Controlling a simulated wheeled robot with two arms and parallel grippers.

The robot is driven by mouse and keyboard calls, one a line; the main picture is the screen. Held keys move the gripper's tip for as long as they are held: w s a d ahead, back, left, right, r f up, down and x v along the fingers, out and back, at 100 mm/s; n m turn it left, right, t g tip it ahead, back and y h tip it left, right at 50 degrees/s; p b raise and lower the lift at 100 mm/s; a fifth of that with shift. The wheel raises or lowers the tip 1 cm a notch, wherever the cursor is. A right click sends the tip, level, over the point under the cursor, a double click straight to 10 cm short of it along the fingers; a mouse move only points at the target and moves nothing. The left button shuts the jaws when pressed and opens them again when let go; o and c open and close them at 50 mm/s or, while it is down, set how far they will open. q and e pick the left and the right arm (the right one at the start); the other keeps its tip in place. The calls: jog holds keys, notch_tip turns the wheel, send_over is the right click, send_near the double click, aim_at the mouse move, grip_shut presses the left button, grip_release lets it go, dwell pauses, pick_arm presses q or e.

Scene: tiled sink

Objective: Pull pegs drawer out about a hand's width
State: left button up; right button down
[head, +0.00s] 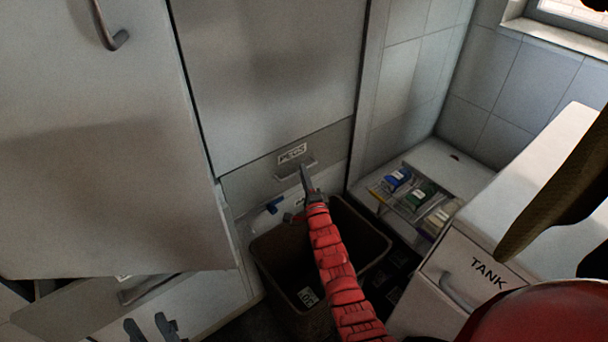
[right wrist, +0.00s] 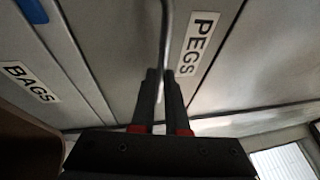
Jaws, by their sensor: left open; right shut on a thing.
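The pegs drawer (head: 262,178) is a grey front labelled PEGS, below a tall grey door panel. It looks about flush with the panel above. Its label also shows in the right wrist view (right wrist: 198,43). Its thin metal bar handle (right wrist: 168,30) runs between my right fingertips. My right gripper (head: 306,172), on the red arm, is shut on this handle; it also shows in the right wrist view (right wrist: 165,80). The fingers partly hide the handle in the head view. My left gripper (head: 150,326) is open and empty at the bottom left, well away from the drawer.
A dark brown bin (head: 375,245) stands below the drawer, under my right arm. A tray of packets (head: 400,205) and a white TANK cabinet (head: 480,255) stand right. A large pale door (head: 100,190) is left.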

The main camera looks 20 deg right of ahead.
dwell(0.9)
jog(key=s+d+p, duration=0.3)
jog(key=s+p, duration=0.2)
jog(key=s, duration=0.4)
jog(key=shift+s+d+p, duration=0.2)
jog(key=shift+s+p, duration=0.05)
jog(key=shift+p, duration=0.15)
jog(key=c, duration=0.9)
grip_release()
